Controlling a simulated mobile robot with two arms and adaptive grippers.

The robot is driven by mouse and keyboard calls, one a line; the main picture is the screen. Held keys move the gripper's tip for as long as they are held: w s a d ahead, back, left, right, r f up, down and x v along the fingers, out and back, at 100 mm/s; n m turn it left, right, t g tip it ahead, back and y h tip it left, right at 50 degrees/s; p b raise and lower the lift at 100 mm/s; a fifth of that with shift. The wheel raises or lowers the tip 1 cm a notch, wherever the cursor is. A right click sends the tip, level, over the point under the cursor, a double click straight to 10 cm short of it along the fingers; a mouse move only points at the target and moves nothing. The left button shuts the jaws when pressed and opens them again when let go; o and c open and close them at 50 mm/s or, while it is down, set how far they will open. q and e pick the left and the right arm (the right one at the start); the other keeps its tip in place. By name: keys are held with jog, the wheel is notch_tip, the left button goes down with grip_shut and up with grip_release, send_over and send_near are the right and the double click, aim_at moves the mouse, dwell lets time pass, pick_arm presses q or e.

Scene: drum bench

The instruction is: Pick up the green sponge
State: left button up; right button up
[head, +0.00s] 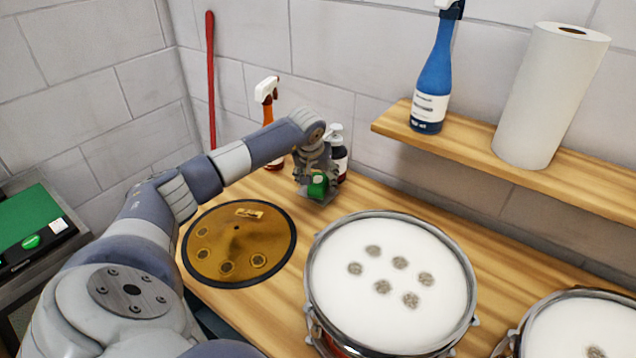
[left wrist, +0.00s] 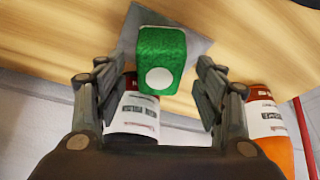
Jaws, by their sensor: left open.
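The green sponge (left wrist: 160,52) is a small green block with a white round spot on one face. In the left wrist view it sits on a grey patch (left wrist: 193,46) on the wooden bench. In the head view the sponge (head: 318,185) shows just below my left gripper (head: 318,178). My left gripper (left wrist: 158,105) is open, with a finger to each side of the sponge's line. The sponge appears just beyond the fingertips, and I cannot tell whether anything touches it. My right gripper is in neither view.
An orange spray bottle (head: 268,105) and a dark pump bottle (head: 340,160) stand close behind my left gripper. A brown cymbal pad (head: 215,238) and a white drum (head: 345,260) lie in front. A wooden shelf (head: 475,142) holds a blue spray bottle (head: 434,75) and paper roll (head: 550,95).

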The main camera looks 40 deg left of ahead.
pick_arm(q)
jog(key=shift+w+f, duration=0.15)
jog(key=shift+f, duration=0.05)
jog(key=c, duration=0.9)
jog(key=shift+c, duration=0.2)
jog(key=shift+r, duration=0.1)
